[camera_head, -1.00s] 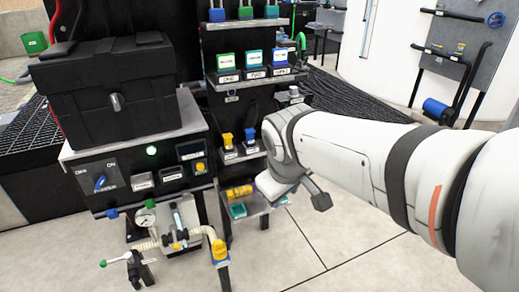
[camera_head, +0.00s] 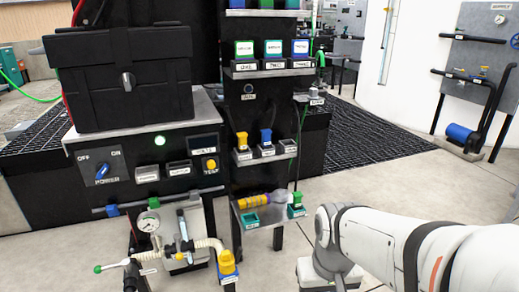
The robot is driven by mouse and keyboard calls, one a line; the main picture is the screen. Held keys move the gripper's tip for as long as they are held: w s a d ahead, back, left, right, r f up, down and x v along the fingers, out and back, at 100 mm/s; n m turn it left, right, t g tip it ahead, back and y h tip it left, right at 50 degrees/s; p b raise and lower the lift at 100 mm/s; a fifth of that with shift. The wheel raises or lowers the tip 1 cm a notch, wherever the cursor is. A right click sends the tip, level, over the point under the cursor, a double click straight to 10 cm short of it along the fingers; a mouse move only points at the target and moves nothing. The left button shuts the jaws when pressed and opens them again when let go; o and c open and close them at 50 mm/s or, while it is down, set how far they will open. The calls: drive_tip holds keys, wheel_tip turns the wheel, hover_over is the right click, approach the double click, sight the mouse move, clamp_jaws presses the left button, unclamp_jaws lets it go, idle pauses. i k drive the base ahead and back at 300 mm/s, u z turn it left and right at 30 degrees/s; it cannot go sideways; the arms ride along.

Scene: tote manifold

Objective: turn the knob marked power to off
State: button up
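The blue power knob (camera_head: 102,170) sits on a grey plate marked OFF, ON and POWER, at the left of the black control panel (camera_head: 130,190). Its pointer is tilted up toward the right, on the ON side. A green light (camera_head: 160,141) glows on the panel to the right of it. My arm comes in from the lower right, far to the right of the knob and apart from the panel. My gripper (camera_head: 338,283) is at the bottom edge of the view, partly cut off; its fingers do not show clearly.
A black tote (camera_head: 125,85) stands on the shelf above the panel. A pressure gauge (camera_head: 149,222) and hoses are below it. A rack with labelled blocks (camera_head: 272,70) and a small table (camera_head: 262,216) stand to the right. Open floor lies around my arm.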

sight(103, 169)
drive_tip(key=u, duration=1.35)
